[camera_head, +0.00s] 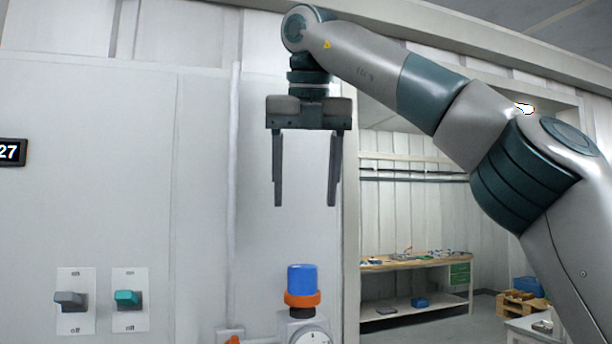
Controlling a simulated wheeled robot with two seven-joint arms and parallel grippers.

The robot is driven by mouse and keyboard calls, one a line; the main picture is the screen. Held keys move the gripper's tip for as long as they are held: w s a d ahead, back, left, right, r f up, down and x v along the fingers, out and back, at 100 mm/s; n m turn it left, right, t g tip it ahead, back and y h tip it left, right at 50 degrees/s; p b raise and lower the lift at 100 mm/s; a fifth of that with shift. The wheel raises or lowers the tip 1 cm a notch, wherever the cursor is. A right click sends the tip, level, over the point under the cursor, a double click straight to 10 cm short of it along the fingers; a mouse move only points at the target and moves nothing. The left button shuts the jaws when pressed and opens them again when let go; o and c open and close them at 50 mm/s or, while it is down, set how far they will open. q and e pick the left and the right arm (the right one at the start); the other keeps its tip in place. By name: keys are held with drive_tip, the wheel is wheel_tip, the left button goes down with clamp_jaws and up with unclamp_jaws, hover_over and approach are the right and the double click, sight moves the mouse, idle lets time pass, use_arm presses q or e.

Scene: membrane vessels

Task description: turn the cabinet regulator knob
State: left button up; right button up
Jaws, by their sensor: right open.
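The regulator knob (302,279) is a blue cap above an orange ring, standing upright at the bottom centre. A round white gauge (311,336) sits just below it, cut off by the picture's bottom edge. My right gripper (306,205) hangs from the arm that comes in from the right, with its two fingers pointing down. It is open and empty, well above the knob and apart from it. My left gripper does not show.
Two switches, one grey (70,300) and one teal (128,299), are on the pale wall at left. A black display (12,152) is at the left edge. An orange part (232,340) shows left of the gauge. A workbench (415,262) stands beyond the opening at right.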

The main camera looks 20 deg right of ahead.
drive_tip(key=shift+v, duration=1.05)
